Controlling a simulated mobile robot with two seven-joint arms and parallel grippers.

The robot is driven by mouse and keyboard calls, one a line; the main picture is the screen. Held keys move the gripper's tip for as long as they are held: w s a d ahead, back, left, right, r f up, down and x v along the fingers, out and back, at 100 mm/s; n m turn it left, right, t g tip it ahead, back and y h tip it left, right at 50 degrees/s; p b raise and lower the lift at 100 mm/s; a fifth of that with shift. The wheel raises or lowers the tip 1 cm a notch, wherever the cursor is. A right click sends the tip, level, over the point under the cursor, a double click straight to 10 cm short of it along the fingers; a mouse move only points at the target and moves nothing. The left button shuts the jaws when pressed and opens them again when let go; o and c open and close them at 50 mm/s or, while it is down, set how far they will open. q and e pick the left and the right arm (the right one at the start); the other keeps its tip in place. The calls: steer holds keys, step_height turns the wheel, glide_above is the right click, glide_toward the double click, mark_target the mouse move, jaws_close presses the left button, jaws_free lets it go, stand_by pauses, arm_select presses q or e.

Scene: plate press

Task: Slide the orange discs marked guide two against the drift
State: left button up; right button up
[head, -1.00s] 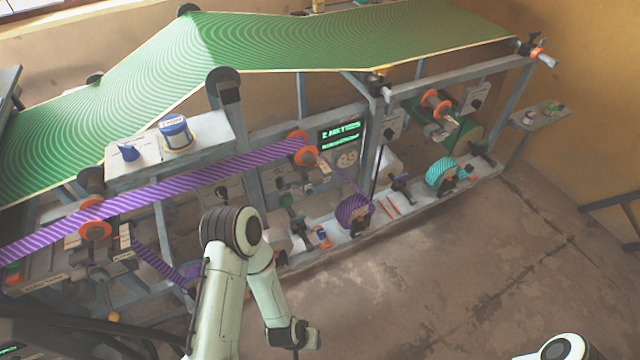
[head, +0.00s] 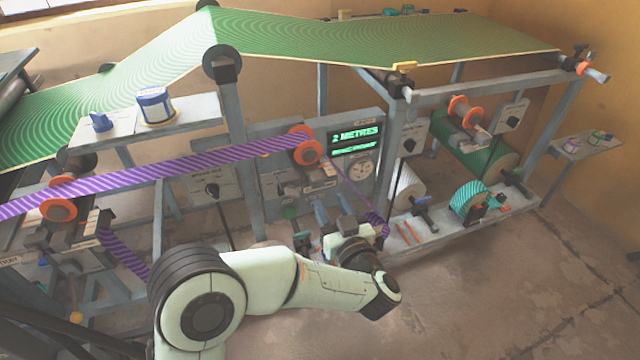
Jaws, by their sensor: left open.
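Orange discs sit on several rollers. One pair (head: 308,146) flanks the striped purple ribbon (head: 190,176) in the middle, another pair (head: 58,200) flanks it at the left. A third pair (head: 465,112) is at the right, above the green roll. Small tags hang near the rollers, but their writing is too small to read, so I cannot tell which is guide two. My left gripper (head: 342,224) is open, below the middle discs and apart from them. My right gripper is out of view.
A green patterned web (head: 400,38) spans the frame's top. A display (head: 355,137) reads 2 METRES. A blue-and-white tub (head: 154,105) stands on the shelf. A teal roll (head: 470,199) sits on the low rail. The floor at the right is clear.

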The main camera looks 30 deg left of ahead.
mark_target(319, 182)
arm_select(q)
steer(key=b+x, duration=0.1)
steer(key=x, duration=0.7)
steer(key=shift+w+a, duration=0.2)
steer(key=shift+w, duration=0.1)
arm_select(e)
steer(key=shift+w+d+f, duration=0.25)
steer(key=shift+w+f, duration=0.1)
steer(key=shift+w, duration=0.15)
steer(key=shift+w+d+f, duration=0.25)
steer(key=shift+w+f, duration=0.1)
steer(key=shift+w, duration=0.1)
